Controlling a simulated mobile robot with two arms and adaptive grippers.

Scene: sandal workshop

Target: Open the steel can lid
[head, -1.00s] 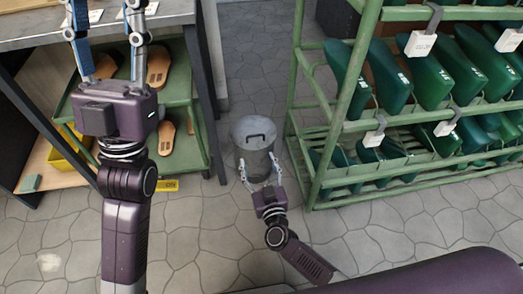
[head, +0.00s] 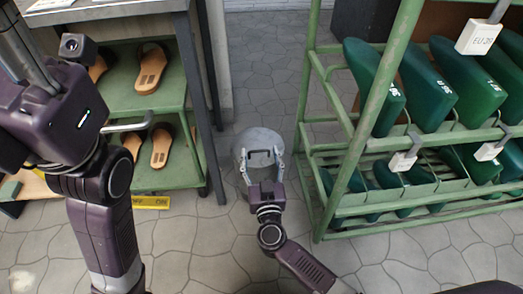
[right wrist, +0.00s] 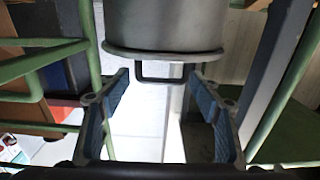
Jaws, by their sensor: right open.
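The grey steel can (head: 241,168) stands on the floor in the middle of the head view. Its round lid (head: 258,136) sits on it, with a dark bar handle (head: 262,154) on top. In the right wrist view the can (right wrist: 165,25) appears upside down, with the lid rim (right wrist: 165,53) and the handle (right wrist: 147,77) below it. My right gripper (head: 262,158) is open, its fingers on either side of the handle and apart from it. It also shows in the right wrist view (right wrist: 160,85). My left gripper is at the upper left, its fingertips cut off by the frame.
A workbench (head: 110,12) and a green shelf (head: 150,100) with tan sandals stand at the left. Open tiled floor (head: 215,240) lies in front.

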